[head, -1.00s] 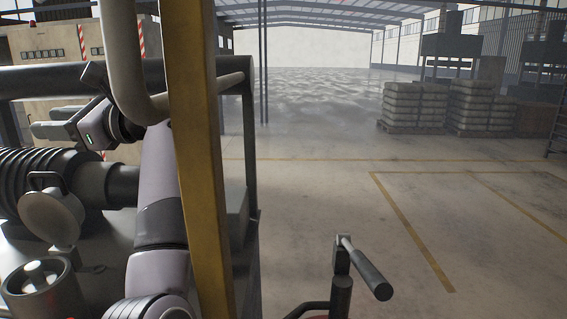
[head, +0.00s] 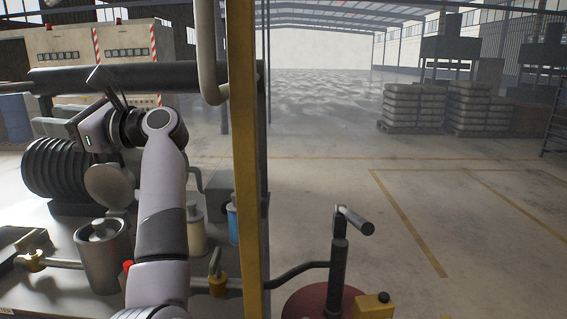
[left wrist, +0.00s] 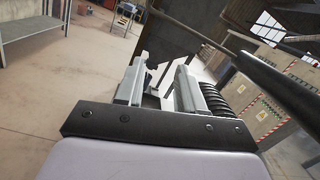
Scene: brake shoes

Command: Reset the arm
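My left arm rises through the left of the head view, and its left gripper (head: 58,122) points left, in front of the dark ribbed cylinder and near the thick dark horizontal pipe. In the left wrist view the two grey fingers of the left gripper (left wrist: 160,88) stand apart with a gap between them, and I see nothing held. The fingertips are small and partly hidden in the head view. My right gripper is not in view.
A yellow post (head: 243,160) stands upright close to my left arm. A thick dark pipe (head: 190,75) crosses behind the arm. A ribbed black cylinder (head: 62,170) and a metal cup (head: 103,255) sit on the machine. A lever (head: 353,222) stands at right; open floor lies beyond.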

